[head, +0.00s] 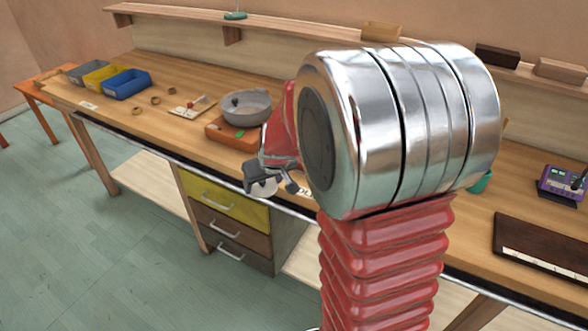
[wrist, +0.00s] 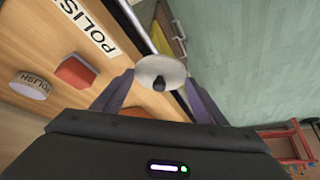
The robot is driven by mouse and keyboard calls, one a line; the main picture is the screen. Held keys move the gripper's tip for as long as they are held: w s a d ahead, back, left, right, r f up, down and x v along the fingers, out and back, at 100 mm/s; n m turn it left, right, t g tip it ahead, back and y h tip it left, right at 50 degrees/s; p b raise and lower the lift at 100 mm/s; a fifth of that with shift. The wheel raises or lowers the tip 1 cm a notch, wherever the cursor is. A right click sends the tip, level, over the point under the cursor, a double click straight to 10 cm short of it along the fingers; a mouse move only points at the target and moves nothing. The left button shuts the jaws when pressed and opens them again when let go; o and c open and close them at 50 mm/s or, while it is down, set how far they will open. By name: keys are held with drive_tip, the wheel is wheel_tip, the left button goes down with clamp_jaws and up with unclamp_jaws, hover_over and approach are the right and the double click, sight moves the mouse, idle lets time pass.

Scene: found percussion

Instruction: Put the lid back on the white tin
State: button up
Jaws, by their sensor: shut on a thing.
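My gripper (head: 270,184) is shut on a white round lid (wrist: 150,67) with a dark knob. In the wrist view the lid sits between the two fingertips (wrist: 160,80), with the knob toward the camera. The lid is held out past the bench's front edge, over the floor side. A white round tin (wrist: 31,84) marked POLISH stands on the bench at the left of the wrist view, apart from the gripper. In the head view the tin does not show; my arm covers that part of the bench.
A POLISH label (wrist: 89,29) lies along the bench front. A reddish block (wrist: 75,72) is beside the tin. A grey pan (head: 245,106) sits on an orange scale (head: 226,135). Coloured bins (head: 126,84) stand far left. Drawers (head: 228,226) are below.

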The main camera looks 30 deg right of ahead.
drive_tip(key=w+a+f, duration=0.1)
drive_tip(key=a, duration=0.6)
drive_tip(key=w+a+f+n, duration=0.1)
drive_tip(key=a+f, duration=0.1)
drive_tip(key=a, duration=0.5)
drive_tip(key=shift+w+a+f+y, duration=0.15)
drive_tip(key=shift+w+a+y, duration=0.15)
drive_tip(key=shift+y, duration=0.1)
drive_tip(key=shift+s, duration=0.1)
